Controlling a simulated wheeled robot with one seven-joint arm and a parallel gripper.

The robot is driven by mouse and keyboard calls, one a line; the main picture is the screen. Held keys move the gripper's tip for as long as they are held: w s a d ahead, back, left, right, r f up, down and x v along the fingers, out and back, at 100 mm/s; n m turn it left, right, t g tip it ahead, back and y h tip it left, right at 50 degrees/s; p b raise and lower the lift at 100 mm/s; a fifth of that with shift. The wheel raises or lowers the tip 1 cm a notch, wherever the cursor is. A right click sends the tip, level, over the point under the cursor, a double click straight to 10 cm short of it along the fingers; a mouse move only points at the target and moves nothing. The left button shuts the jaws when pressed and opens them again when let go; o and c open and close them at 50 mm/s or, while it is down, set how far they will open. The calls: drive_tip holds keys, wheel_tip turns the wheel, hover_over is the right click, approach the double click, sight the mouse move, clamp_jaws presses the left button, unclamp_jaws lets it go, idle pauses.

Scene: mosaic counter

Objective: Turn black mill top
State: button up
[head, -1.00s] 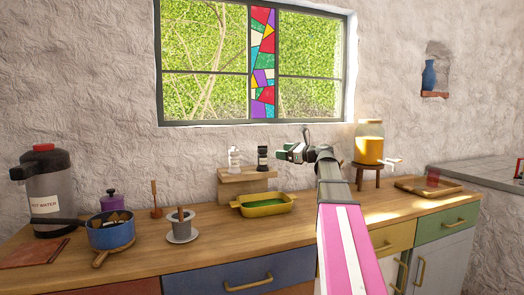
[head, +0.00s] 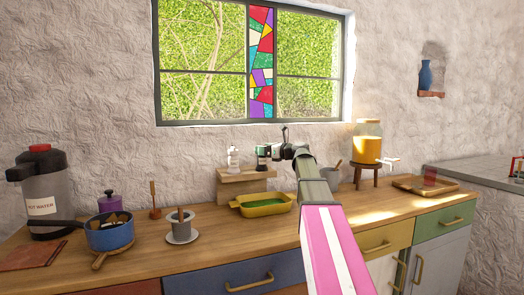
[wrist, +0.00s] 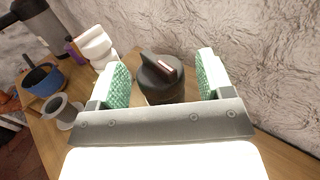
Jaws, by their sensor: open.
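The black mill (head: 262,163) stands upright on a small wooden riser (head: 236,186) below the window, beside a white mill (head: 233,158). In the wrist view the black mill's top (wrist: 160,72) has a raised ridge with a pale and reddish mark. My gripper (head: 270,152) is at the black mill from its right side in the head view. In the wrist view my gripper (wrist: 158,82) is open, with one green padded finger on each side of the mill's top. Gaps show between the fingers and the top. The white mill (wrist: 94,46) lies just outside the left finger.
A juice dispenser on a stand (head: 367,150) and a grey cup (head: 331,177) are to the right. A blue pot (head: 110,235) and a hot water urn (head: 45,190) stand at left.

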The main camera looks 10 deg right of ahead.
drive_tip(key=shift+w+a, duration=0.3)
drive_tip(key=shift+a, duration=0.15)
drive_tip(key=c, duration=0.9)
drive_tip(key=shift+c, duration=0.2)
drive_tip(key=shift+s+m+t+h, duration=0.1)
drive_tip(key=shift+m+t+h, duration=0.2)
drive_tip(key=m+t+h, duration=0.2)
drive_tip(key=t+h, duration=0.1)
drive_tip(key=shift+s+m, duration=0.1)
drive_tip(key=shift+m, duration=0.3)
drive_tip(key=shift+m+t+h, duration=0.6)
drive_tip(key=shift+m+h, duration=0.35)
drive_tip(key=shift+h, duration=0.5)
drive_tip(key=shift+m+t+h, duration=0.6)
drive_tip(key=shift+m+h, duration=0.35)
drive_tip(key=shift+h, duration=0.5)
drive_tip(key=shift+m+t+h, duration=0.3)
drive_tip(key=shift+m+h, duration=0.8)
drive_tip(key=shift+h, duration=0.6)
